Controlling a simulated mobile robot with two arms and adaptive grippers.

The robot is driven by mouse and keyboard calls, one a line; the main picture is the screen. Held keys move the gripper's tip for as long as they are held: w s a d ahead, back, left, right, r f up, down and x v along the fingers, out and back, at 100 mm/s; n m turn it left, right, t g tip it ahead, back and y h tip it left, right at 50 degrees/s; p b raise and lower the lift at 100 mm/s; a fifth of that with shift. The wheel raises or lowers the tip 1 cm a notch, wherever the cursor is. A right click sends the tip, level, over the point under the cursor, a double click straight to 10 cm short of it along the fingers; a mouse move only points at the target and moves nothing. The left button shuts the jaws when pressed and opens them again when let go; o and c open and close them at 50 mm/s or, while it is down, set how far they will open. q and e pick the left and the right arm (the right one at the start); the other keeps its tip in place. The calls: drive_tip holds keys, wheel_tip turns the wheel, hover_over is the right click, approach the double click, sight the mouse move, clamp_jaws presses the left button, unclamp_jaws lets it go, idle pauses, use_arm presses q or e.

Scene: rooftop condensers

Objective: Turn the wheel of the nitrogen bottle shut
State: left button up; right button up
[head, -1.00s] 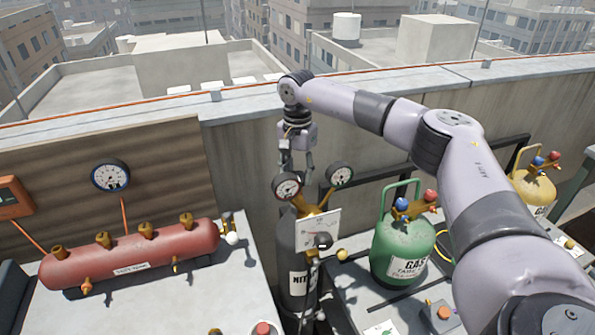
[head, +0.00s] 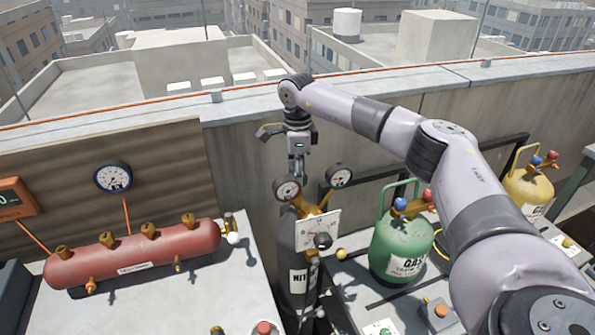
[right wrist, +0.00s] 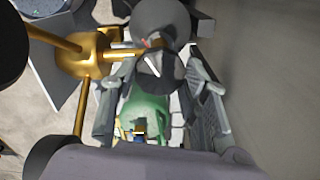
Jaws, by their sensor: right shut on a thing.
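The dark grey nitrogen bottle (head: 287,243) stands upright in the middle of the head view, part of its label showing. My left gripper is not in view.
A green gas bottle (head: 398,247) and a yellow bottle (head: 528,190) stand to the right. A red tank (head: 140,252) with brass valves lies on a grey bench at left. The parapet wall (head: 240,160) runs close behind the nitrogen bottle.

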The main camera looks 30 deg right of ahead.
drive_tip(key=m+p, duration=0.1)
drive_tip(key=m, duration=0.6)
drive_tip(key=shift+r, duration=0.1)
drive_tip(key=m, duration=0.4)
drive_tip(key=m+p, duration=0.1)
drive_tip(key=m, duration=0.2)
drive_tip(key=shift+m, duration=0.3)
drive_tip(key=m, duration=0.4)
drive_tip(key=shift+w+d+m+p, duration=0.1)
drive_tip(key=shift+m+p, duration=0.2)
drive_tip(key=shift+p, duration=0.05)
drive_tip(key=m, duration=0.4)
drive_tip(key=shift+m+p, duration=0.4)
drive_tip(key=o, duration=1.1)
drive_tip(key=shift+o, duration=0.2)
